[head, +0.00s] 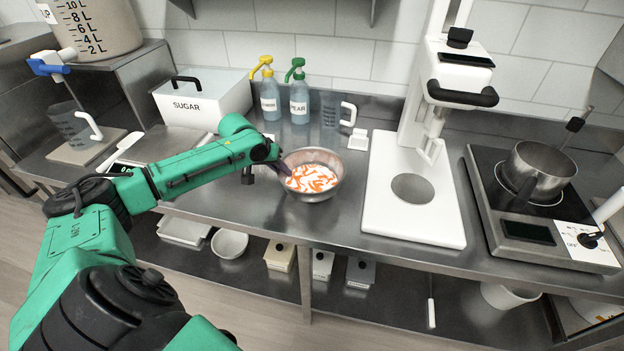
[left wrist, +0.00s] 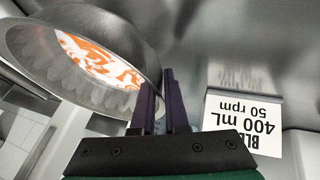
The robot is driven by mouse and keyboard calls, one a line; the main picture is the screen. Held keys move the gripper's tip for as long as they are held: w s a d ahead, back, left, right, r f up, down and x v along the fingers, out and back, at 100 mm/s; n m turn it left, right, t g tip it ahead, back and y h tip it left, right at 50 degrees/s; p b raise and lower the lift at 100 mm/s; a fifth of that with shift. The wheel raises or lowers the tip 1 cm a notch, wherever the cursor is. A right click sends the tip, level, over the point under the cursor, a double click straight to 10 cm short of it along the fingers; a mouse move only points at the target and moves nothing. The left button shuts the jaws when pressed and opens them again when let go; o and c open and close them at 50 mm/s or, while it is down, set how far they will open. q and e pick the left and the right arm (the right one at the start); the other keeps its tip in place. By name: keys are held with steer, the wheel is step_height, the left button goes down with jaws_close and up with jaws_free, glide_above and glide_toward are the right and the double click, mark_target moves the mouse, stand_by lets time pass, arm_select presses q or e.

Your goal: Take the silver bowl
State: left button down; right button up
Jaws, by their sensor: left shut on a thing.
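The silver bowl (head: 312,196) holds white contents with orange pieces and is at the front of the steel counter, near its edge. My left gripper (head: 284,169) reaches it from the left and is shut on its rim. In the left wrist view the bowl (left wrist: 60,22) fills the upper left, its rim at the dark fingers (left wrist: 163,88). The exact contact at the fingertips is partly hidden. I cannot tell whether the bowl is lifted clear of the counter. My right gripper is in neither view.
A white depositor stand (head: 423,215) is right of the bowl, with a pot (head: 540,172) on a hob beyond. A sugar box (head: 205,100), two pump bottles (head: 270,98) and a jug (head: 333,113) stand behind. The steel counter's front edge (head: 250,222) is close to the bowl.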

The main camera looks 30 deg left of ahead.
arm_select(q)
steer(key=shift+r, duration=0.1)
steer(key=shift+w+r, duration=0.1)
stand_by(0.4)
steer(key=shift+r, duration=0.1)
steer(key=shift+r, duration=0.25)
step_height(320, 180, up, 8)
steer(key=shift+r+b, duration=0.1)
steer(key=shift+b, duration=0.65)
step_height(320, 180, up, 11)
steer(key=shift+p, duration=0.4)
stand_by(0.7)
